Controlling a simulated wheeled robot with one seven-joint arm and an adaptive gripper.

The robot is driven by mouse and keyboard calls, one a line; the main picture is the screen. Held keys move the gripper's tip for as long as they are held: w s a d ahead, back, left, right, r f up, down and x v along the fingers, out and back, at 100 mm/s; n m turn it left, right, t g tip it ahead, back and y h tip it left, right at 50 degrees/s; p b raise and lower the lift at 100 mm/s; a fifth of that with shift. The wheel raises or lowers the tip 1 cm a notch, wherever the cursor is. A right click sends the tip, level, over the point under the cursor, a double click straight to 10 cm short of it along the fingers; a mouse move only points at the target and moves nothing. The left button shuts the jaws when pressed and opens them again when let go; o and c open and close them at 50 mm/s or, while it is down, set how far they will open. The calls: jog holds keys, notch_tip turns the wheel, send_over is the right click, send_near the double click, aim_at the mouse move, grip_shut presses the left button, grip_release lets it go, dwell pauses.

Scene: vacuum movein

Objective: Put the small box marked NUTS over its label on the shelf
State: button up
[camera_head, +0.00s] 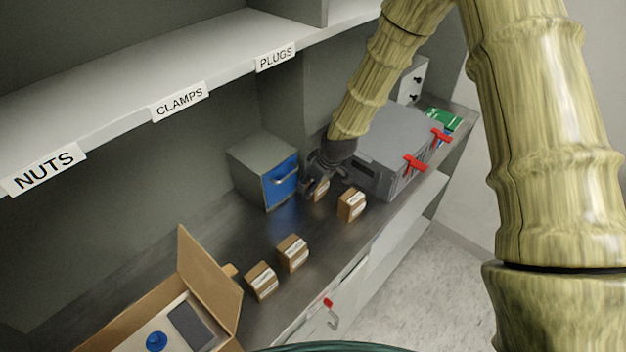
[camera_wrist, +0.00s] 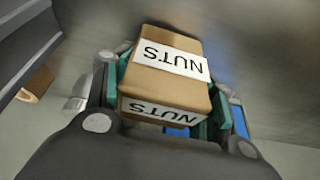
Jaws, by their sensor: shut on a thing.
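My gripper (camera_wrist: 162,95) is shut on a small brown cardboard box (camera_wrist: 165,90) with white NUTS labels, seen up close in the wrist view. In the head view my gripper (camera_head: 322,178) is low over the dark counter, between the blue-fronted cabinet and the grey case, and partly hides the box (camera_head: 321,190). I cannot tell whether the box touches the counter. The NUTS label (camera_head: 44,169) is on the shelf's front edge at the far left of the head view. The shelf (camera_head: 130,70) above it looks bare there.
CLAMPS (camera_head: 179,101) and PLUGS (camera_head: 275,58) labels follow along the shelf edge. Three more small boxes stand on the counter (camera_head: 225,222), one being the right-hand box (camera_head: 352,204). A blue-fronted cabinet (camera_head: 265,172), a grey case (camera_head: 390,150) and an open carton (camera_head: 212,275) also stand there.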

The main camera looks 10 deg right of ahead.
jog(key=shift+d, duration=0.1)
jog(key=shift+f, duration=0.15)
jog(key=o, duration=1.2)
